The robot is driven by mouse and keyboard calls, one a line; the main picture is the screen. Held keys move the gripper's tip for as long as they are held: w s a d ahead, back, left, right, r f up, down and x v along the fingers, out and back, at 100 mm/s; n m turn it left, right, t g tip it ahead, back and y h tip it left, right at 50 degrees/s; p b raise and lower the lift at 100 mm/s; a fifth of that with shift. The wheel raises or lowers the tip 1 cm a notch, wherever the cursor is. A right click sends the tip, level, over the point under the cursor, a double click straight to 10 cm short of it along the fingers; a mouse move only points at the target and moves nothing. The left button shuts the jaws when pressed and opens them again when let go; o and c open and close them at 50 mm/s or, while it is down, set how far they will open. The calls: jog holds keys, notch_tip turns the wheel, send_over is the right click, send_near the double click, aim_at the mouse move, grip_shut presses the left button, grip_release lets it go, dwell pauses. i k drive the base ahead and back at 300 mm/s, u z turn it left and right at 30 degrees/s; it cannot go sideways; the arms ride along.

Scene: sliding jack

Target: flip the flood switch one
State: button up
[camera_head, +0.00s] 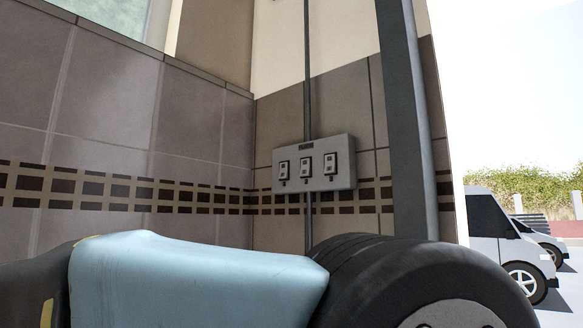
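A grey switch box (343,176) is fixed to the tiled wall near the middle of the head view. It carries three switches side by side: a left one (284,170), a middle one (306,166) and a right one (330,164). A small dark label (306,146) sits above the middle switch, too small to read. I cannot tell which switch is flood switch one, nor how each is set. My gripper is not in view.
A dark conduit (307,70) runs up from the box. A grey post (408,130) stands to its right. A light-blue covered object (190,280) and a large black tyre (430,275) fill the lower foreground. White vehicles (495,228) stand outside at right.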

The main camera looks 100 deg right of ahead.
aim_at(283, 166)
jog(key=u, duration=0.45)
jog(key=i, duration=0.15)
jog(key=z, duration=2.45)
jog(key=i, duration=0.15)
jog(key=z, duration=1.55)
jog(key=k, duration=0.85)
jog(key=z, duration=0.2)
jog(key=i, duration=0.9)
jog(key=u, duration=0.05)
